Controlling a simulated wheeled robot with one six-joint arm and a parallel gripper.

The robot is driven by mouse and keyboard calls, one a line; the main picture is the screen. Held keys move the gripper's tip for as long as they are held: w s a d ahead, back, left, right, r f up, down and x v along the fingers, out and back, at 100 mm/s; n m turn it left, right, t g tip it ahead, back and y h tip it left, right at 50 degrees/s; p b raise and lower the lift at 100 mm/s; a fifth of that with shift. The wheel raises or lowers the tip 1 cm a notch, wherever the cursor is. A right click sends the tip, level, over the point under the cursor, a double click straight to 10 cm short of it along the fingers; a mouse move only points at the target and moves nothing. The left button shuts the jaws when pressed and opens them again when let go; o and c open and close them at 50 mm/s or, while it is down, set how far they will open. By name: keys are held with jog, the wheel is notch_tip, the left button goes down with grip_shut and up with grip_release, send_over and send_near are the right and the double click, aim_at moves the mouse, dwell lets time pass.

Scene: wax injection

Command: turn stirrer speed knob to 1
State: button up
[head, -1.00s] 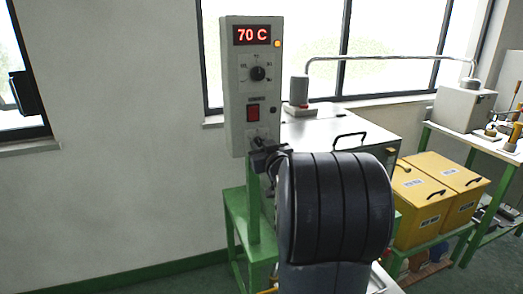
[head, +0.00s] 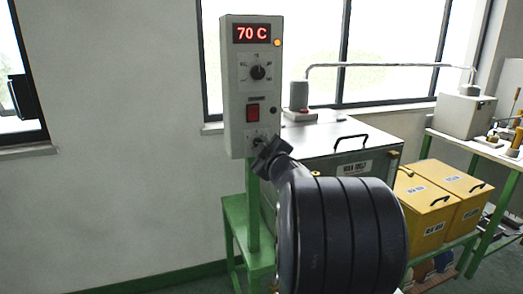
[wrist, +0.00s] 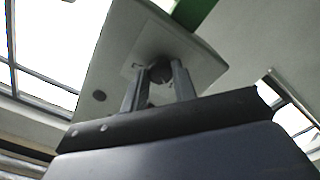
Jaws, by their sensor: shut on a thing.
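The grey control box (head: 236,90) stands upright on a green post, with a red "70 C" display (head: 252,33). A small dark knob, the stirrer speed knob (head: 258,139), sits low on its front, below a red switch (head: 253,113). It also shows in the wrist view (wrist: 160,72) between my two fingers. My gripper (head: 264,147) is shut on this knob, its fingers (wrist: 159,80) on either side of it in the wrist view. The gripper partly hides the knob and its scale, so the pointer's setting cannot be read.
A larger black dial (head: 258,72) sits higher on the box, clear of my gripper. A metal wax tank (head: 330,135) with a handle stands right behind my arm. Yellow bins (head: 430,205) and a side table (head: 480,143) are farther right. Bare wall lies to the left.

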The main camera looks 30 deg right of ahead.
jog(key=shift+n, duration=0.3)
jog(key=o, duration=1)
jog(key=v, duration=1)
jog(key=shift+s, duration=0.4)
